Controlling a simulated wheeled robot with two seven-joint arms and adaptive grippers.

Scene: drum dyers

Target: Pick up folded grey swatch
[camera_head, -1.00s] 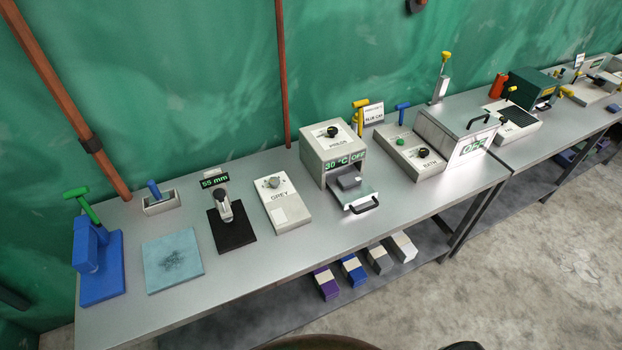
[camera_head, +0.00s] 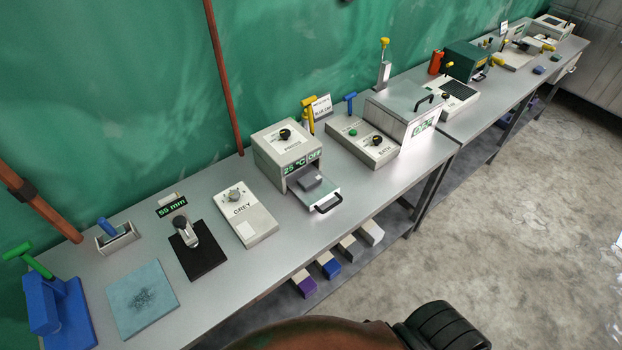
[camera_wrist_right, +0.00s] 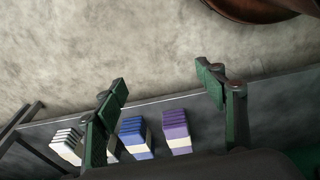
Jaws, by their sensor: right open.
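A small folded grey piece (camera_head: 310,181) lies on the pulled-out tray (camera_head: 325,195) of the white box (camera_head: 285,150) with the 25 °C OFF display. A grey stack with a pale band (camera_head: 350,248) is on the lower shelf, between a blue and a white stack. I cannot tell from looks alone which is the swatch. My right gripper (camera_wrist_right: 161,80) is open and empty in the right wrist view, its green fingers wide apart above the shelf-stack side of the bench. One finger partly hides the grey stack there. My left gripper is not in view.
Purple (camera_head: 304,284), blue (camera_head: 330,265) and white (camera_head: 371,232) stacks share the lower shelf. A GREY-labelled dial box (camera_head: 246,216) stands left of the white box. Open concrete floor (camera_head: 520,200) lies in front.

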